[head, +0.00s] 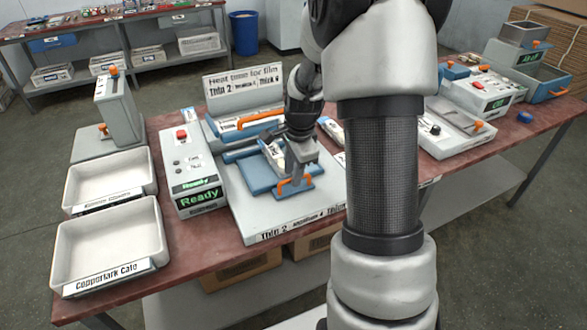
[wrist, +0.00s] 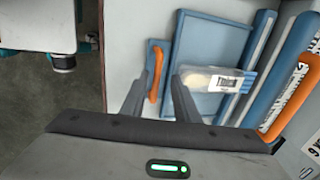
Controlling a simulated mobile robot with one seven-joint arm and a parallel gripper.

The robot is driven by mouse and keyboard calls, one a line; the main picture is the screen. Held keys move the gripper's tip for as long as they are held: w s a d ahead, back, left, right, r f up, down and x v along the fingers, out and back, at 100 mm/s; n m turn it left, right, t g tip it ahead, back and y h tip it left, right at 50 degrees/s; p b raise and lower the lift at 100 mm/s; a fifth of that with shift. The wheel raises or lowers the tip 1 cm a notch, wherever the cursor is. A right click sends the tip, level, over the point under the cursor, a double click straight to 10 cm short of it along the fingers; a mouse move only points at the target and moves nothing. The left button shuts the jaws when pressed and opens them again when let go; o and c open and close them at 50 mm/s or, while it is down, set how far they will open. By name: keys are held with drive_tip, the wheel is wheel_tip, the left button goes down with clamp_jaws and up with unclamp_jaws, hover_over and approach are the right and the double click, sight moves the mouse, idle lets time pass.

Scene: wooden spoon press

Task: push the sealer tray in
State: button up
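The sealer tray is blue, with bare tray surface in the head view (head: 256,178) and in the wrist view (wrist: 212,42). A pouch with a pale item and a printed label (wrist: 212,79) lies on it. The tray's orange handle (head: 296,184) is at its front; it also shows in the wrist view (wrist: 156,72). My gripper (wrist: 158,92) is open, its two fingers apart with the handle between them in the picture. I cannot tell whether either finger touches it. In the head view my wrist hides part of the tray.
A blue sealer bar with an orange grip (head: 260,120) stands behind the tray. A control box reading "Ready" (head: 190,165) is left of the sealer. Two white bins (head: 108,255) sit at the left table edge. Another machine (head: 485,92) stands at right.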

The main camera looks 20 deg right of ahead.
drive_tip(key=s+r+p, duration=0.2)
drive_tip(key=s+r, duration=0.1)
drive_tip(key=r, duration=1.4)
drive_tip(key=shift+s, duration=0.2)
drive_tip(key=shift+d, duration=0.1)
drive_tip(key=s+a+r+n+t+p, duration=0.1)
drive_tip(key=s+a+r+n+p, duration=0.4)
drive_tip(key=s+r+n, duration=0.3)
drive_tip(key=s+a+r+n+t+p, duration=0.2)
drive_tip(key=s+a+r+n+p, duration=0.3)
drive_tip(key=s+r+n, duration=0.3)
drive_tip(key=s+a+n, duration=0.1)
drive_tip(key=s, duration=0.3)
drive_tip(key=shift+a+n, duration=0.3)
